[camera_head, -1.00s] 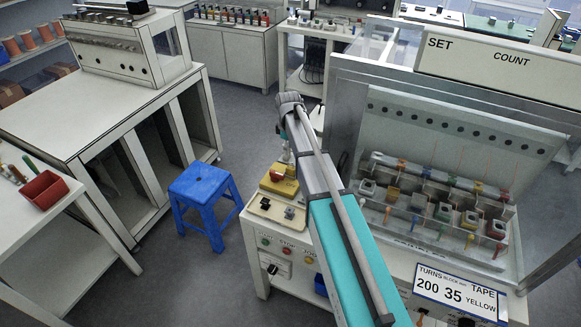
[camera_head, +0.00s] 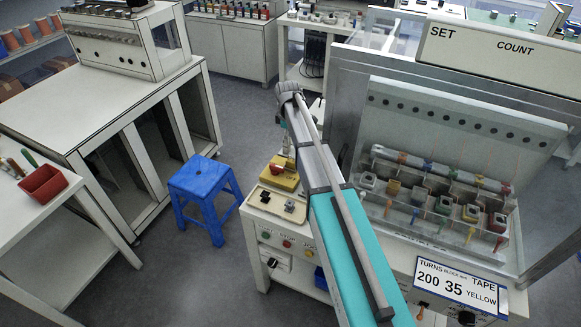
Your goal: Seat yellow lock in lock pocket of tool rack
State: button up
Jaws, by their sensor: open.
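My gripper (camera_head: 287,146) hangs at the far end of my grey and teal arm, small and partly hidden by it. It is open, just above a yellow block (camera_head: 287,181) on the small work surface. A red knob-like part (camera_head: 277,169) sits on the block. Whether this block is the yellow lock or part of the tool rack, I cannot tell. A beige tray (camera_head: 265,199) in front holds small dark and grey pieces (camera_head: 289,207). I cannot make out a lock pocket.
A clear-shielded machine (camera_head: 470,120) with coloured spools stands close on the right. A blue stool (camera_head: 203,190) is on the floor at left. A white bench (camera_head: 100,105) and a red bin (camera_head: 43,184) are further left. Grey floor is free around the stool.

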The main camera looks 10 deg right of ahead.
aim_at(288, 159)
jog(key=shift+f+b, duration=3.2)
jog(key=shift+f, duration=0.35)
jog(key=shift+f, duration=0.1)
jog(key=shift+s+f+b, duration=0.1)
jog(key=shift+f+b, duration=2.4)
jog(key=shift+b, duration=0.1)
grip_shut()
